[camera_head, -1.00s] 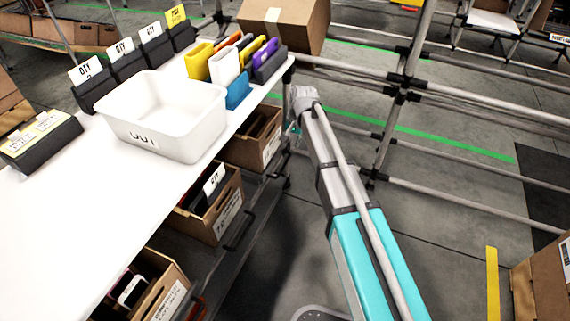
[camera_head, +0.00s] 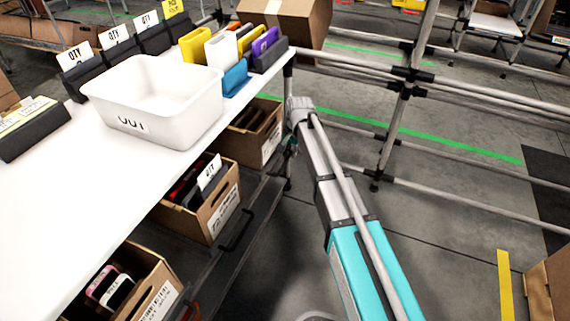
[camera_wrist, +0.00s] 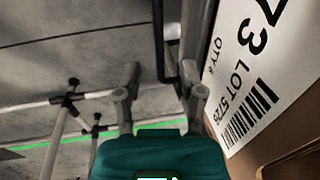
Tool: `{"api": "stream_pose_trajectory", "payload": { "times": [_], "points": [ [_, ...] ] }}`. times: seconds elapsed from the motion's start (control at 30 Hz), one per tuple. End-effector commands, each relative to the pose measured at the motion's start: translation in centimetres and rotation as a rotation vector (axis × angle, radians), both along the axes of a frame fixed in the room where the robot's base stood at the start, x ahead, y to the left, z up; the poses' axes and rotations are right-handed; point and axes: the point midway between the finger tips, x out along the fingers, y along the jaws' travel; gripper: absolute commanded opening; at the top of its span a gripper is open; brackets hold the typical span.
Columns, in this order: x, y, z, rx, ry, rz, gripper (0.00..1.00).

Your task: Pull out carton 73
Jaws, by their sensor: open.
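In the wrist view, a brown carton fills the right side, and its white label (camera_wrist: 243,75) reads 73, LOT 5726, with a barcode. My gripper (camera_wrist: 162,95) is open and empty, its two grey fingers apart to the left of the label. I cannot tell whether a finger touches the carton. In the head view, my arm reaches to beside the far open carton (camera_head: 271,146) under the white table, the one nearest my gripper. Its label is too small to read there. My gripper's fingers are mostly hidden in that view.
Two more open cartons, a middle one (camera_head: 220,213) and a near one (camera_head: 158,292), stand tilted on the lower shelf. A white bin (camera_head: 190,122) and colored holders stand on the table (camera_head: 40,205). Rack pipes (camera_head: 392,135) stand right of my arm.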

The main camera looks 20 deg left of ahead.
Motion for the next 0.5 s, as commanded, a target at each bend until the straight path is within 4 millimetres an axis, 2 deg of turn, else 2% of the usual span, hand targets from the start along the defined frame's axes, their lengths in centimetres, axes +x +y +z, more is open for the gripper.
{"api": "stream_pose_trajectory", "payload": {
  "times": [0.03,0.5],
  "points": [
    [0.0,0.1,-0.8,0.000,0.000,0.000,0.51],
    [0.1,0.7,-4.1,0.000,0.000,-0.001,0.51]
  ]
}}
